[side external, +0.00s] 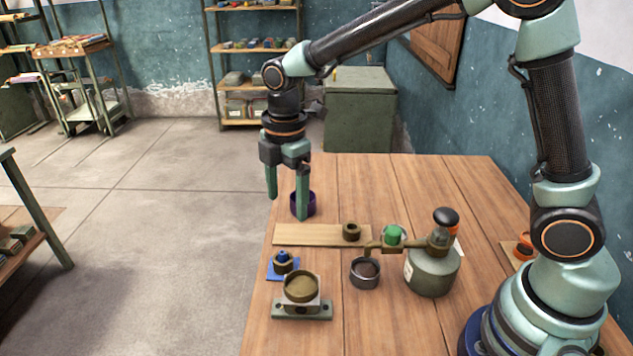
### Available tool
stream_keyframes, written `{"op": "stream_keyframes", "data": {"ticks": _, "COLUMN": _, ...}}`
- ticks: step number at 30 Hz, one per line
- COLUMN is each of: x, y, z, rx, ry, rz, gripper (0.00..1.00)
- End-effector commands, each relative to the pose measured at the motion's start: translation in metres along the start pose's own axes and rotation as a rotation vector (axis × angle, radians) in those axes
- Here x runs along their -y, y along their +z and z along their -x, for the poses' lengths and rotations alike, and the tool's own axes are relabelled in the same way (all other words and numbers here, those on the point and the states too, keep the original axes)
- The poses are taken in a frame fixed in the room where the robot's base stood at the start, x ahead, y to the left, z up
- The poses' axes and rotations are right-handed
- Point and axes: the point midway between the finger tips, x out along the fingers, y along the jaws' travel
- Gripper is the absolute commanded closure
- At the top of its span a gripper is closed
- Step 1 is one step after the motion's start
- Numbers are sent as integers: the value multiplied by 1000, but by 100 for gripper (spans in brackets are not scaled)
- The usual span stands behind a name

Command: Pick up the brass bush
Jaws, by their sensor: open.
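A small brass-coloured ring, which looks like the brass bush (351,231), stands on a pale wooden board (305,236) near the board's right end. My gripper (287,204) points down with its two green fingers apart and nothing between them. It is above and to the left of the bush, over the far left part of the table. Its right finger covers part of a purple cup (311,205); I cannot tell whether they touch.
A brass-coloured round piece (300,287) sits in a grey block. A ringed part with a blue top (283,261) is on a blue mat. A dark cup (365,273), green piece (393,236) and grey flask (432,270) stand right of it. The wooden table (420,190) is clear behind.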

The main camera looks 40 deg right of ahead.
Motion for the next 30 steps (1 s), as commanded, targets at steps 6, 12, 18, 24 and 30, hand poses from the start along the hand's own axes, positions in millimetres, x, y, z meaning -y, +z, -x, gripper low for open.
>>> {"op": "stream_keyframes", "data": {"ticks": 6, "x": -4, "y": -11, "z": -20, "rx": 8, "ry": -34, "rz": 117, "gripper": 14}}
{"op": "stream_keyframes", "data": {"ticks": 12, "x": -2, "y": -10, "z": -50, "rx": 9, "ry": -39, "rz": 120, "gripper": 14}}
{"op": "stream_keyframes", "data": {"ticks": 18, "x": -2, "y": -10, "z": -78, "rx": 8, "ry": -35, "rz": 118, "gripper": 14}}
{"op": "stream_keyframes", "data": {"ticks": 24, "x": -2, "y": -11, "z": -91, "rx": 8, "ry": -35, "rz": 118, "gripper": 14}}
{"op": "stream_keyframes", "data": {"ticks": 30, "x": -3, "y": -13, "z": -119, "rx": 8, "ry": -37, "rz": 118, "gripper": 14}}
